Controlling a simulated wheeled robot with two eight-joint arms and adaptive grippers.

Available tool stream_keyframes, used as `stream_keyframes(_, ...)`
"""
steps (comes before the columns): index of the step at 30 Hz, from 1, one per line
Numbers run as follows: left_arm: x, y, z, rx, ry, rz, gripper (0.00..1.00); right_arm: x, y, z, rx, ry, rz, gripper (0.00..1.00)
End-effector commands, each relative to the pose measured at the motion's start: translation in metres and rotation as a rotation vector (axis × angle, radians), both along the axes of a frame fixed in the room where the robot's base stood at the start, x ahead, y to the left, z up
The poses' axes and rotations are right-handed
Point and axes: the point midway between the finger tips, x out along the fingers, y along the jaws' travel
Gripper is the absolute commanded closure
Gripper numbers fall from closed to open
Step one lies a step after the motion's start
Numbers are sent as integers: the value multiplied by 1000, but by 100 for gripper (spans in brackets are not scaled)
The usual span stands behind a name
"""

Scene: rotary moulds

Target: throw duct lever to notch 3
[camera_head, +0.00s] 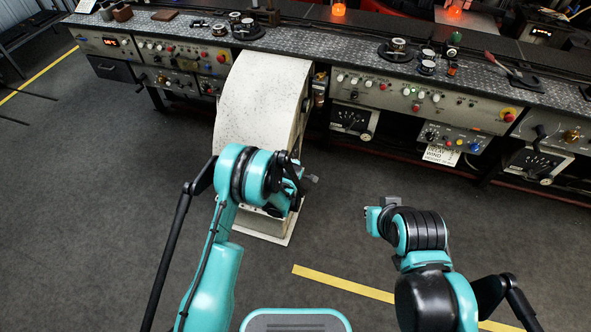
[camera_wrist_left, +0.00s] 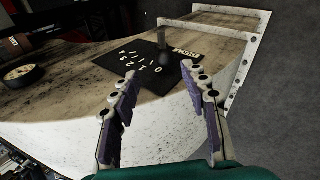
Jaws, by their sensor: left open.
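The duct (camera_head: 262,85) is a pale, speckled curved housing standing in front of the bench. In the left wrist view its curved pale body (camera_wrist_left: 160,118) carries a black plate (camera_wrist_left: 122,72) with white notch numbers and a small label (camera_wrist_left: 187,51). A dark lever with a rounded end (camera_wrist_left: 192,68) stands at the plate's right side; its exact notch cannot be read. My left gripper (camera_wrist_left: 165,75) is open and empty, its two purple-padded fingers spread below the plate and lever, apart from them. In the head view the left gripper (camera_head: 302,180) is beside the duct's lower right side. My right gripper (camera_head: 373,218) is away from the duct, over the floor.
A long bench (camera_head: 420,95) with control panels, knobs and buttons runs along the back. A round dark and tan part (camera_wrist_left: 22,73) shows at the left of the wrist view. Grey floor with a yellow line (camera_head: 340,283) is clear in front.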

Motion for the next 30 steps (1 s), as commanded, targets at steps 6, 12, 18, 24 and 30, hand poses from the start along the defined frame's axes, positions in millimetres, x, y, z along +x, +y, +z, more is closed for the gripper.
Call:
stream_keyframes(6,5,-4,-25,-25,-1,29,55,0,0,-5,0,0,0,100)
stream_keyframes(12,25,-5,-51,-24,-1,28,55,0,0,-18,0,0,0,100)
stream_keyframes(18,42,-6,-72,-23,0,27,55,0,0,-28,0,0,0,100)
stream_keyframes(24,49,-6,-77,-23,0,27,55,0,0,-31,0,0,0,100)
stream_keyframes(30,49,-6,-77,-23,0,27,55,0,0,-30,0,0,0,100)
